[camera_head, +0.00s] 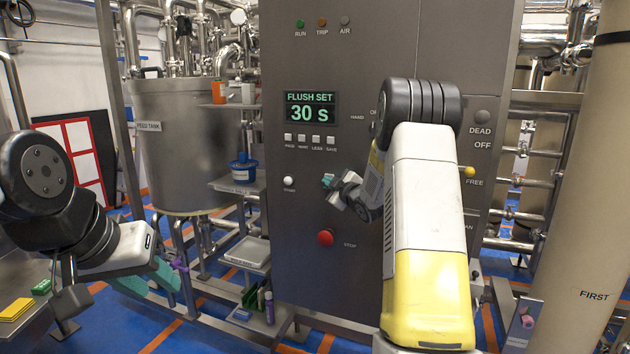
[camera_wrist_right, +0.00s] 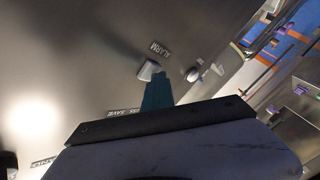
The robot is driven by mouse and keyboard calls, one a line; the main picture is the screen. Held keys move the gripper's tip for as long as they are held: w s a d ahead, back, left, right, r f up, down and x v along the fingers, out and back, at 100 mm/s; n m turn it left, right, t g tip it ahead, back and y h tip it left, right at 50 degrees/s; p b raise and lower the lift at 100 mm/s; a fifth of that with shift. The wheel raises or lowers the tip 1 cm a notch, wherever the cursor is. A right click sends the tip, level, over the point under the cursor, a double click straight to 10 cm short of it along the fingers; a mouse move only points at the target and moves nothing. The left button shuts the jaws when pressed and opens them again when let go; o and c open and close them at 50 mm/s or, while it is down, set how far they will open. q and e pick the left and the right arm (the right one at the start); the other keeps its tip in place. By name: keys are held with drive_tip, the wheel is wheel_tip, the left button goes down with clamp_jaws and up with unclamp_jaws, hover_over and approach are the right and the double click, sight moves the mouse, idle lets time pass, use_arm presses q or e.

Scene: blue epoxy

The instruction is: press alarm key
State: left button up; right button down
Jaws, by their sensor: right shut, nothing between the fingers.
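The alarm key (camera_wrist_right: 148,70) is a small pale grey key beside the ALARM label (camera_wrist_right: 159,48) on the grey metal panel. In the head view my right gripper and wrist cover that part of the panel. My right gripper (camera_head: 329,181) is shut and empty, with its teal fingertips close to the panel face. In the right wrist view the shut fingertips (camera_wrist_right: 159,77) are right beside the key; I cannot tell whether they touch it. My left gripper (camera_head: 150,282) hangs low at the left, away from the panel, its teal fingers apparently apart and empty.
The panel has a display (camera_head: 311,108) reading FLUSH SET 30 s, with a row of small keys (camera_head: 309,139) under it. A white START button (camera_head: 288,181) and a red STOP button (camera_head: 325,238) are near the right gripper. A yellow knob (camera_head: 469,171) is further right.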

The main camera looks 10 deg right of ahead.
drive_tip(key=shift+s, duration=0.3)
drive_tip(key=shift+a, duration=0.1)
drive_tip(key=s+a, duration=0.3)
drive_tip(key=s, duration=0.2)
drive_tip(key=shift+a, duration=0.2)
idle(0.6)
